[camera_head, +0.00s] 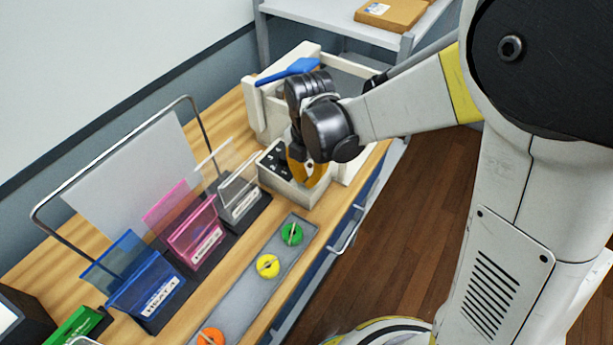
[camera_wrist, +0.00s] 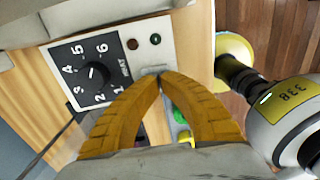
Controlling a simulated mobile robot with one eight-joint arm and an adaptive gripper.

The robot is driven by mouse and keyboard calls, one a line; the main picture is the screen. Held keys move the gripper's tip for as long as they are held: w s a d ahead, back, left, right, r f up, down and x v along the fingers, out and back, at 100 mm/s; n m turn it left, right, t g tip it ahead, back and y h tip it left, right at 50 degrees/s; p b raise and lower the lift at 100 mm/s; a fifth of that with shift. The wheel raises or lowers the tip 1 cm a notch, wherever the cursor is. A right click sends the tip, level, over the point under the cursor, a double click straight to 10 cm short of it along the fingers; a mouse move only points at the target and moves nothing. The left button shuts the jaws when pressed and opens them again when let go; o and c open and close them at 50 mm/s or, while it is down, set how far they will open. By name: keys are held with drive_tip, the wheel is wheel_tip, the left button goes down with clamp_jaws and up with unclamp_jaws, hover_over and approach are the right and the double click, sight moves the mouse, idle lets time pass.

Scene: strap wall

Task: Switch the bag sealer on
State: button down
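The bag sealer (camera_head: 252,110) is an off-white machine with a blue handle (camera_head: 288,71) at the back of the wooden bench.
A grey tray (camera_head: 240,310) with green (camera_head: 291,234), yellow (camera_head: 268,266) and orange (camera_head: 210,338) round pieces lies along the front edge. Blue (camera_head: 150,290), pink (camera_head: 195,235) and grey (camera_head: 240,200) bag holders stand left of the panel. A shelf with a cardboard box (camera_head: 391,13) stands behind.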

drive_tip(key=shift+f+b, duration=0.3)
drive_tip(key=shift+f, duration=0.1)
drive_tip(key=shift+s+d+f, duration=0.1)
drive_tip(key=shift+d+f, duration=0.05)
drive_tip(key=shift+f, duration=0.05)
drive_tip(key=shift+s+t+y, duration=0.1)
drive_tip(key=shift+t+y, duration=0.2)
drive_tip(key=shift+y, duration=0.1)
drive_tip(key=shift+r, duration=0.1)
drive_tip(key=shift+w+a+r, duration=0.2)
drive_tip(key=shift+w+a, duration=0.35)
drive_tip(key=shift+a, duration=0.1)
